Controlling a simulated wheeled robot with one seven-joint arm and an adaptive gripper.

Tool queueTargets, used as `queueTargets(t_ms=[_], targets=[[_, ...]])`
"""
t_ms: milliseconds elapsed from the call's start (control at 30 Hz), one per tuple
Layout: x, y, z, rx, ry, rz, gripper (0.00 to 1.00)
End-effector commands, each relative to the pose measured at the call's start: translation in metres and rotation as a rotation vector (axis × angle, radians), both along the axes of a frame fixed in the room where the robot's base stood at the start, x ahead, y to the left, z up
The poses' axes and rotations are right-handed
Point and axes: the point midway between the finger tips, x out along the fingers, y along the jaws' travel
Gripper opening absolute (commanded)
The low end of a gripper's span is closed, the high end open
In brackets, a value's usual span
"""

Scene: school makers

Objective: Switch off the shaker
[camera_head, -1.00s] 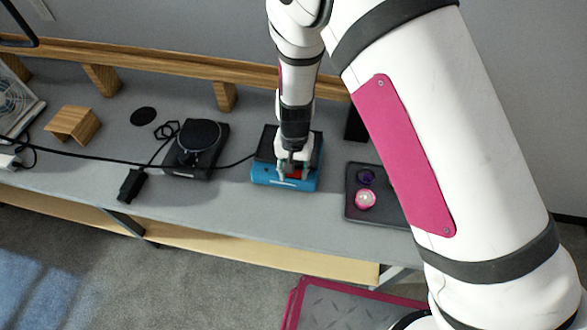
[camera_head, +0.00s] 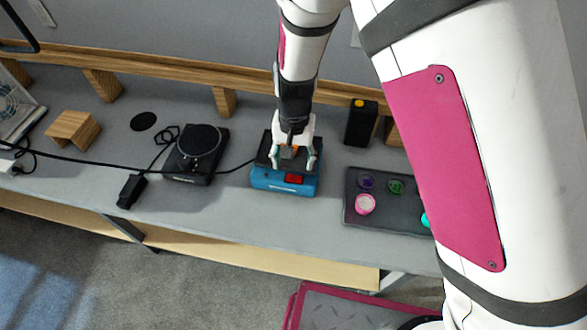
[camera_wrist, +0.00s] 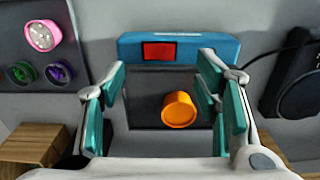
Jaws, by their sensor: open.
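The shaker appears to be the blue device (camera_head: 268,178) with a black top plate on the table, and its blue front also shows in the wrist view (camera_wrist: 215,48). A red rectangular switch (camera_head: 294,179) on its front is uncovered and also shows in the wrist view (camera_wrist: 160,51). Whether the switch is on or off cannot be told. My gripper (camera_head: 293,164) is open over the black plate, behind the switch and apart from it. In the wrist view, a round orange piece (camera_wrist: 180,110) shows between the fingers, apart from them.
A black device with a round top (camera_head: 199,139) and cables stands to the left. A dark tray (camera_head: 385,213) with several small coloured round pieces lies to the right. A black box with an orange top spot (camera_head: 361,124) stands behind right. The table front is clear.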

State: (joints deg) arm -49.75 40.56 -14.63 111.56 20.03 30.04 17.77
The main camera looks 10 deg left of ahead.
Motion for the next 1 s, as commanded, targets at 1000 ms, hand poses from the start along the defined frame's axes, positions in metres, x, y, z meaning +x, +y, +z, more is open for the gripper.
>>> queueTargets(t_ms=[1000], targets=[[0.003, -0.005, 0.054, 0.010, -0.003, -0.006, 0.57]])
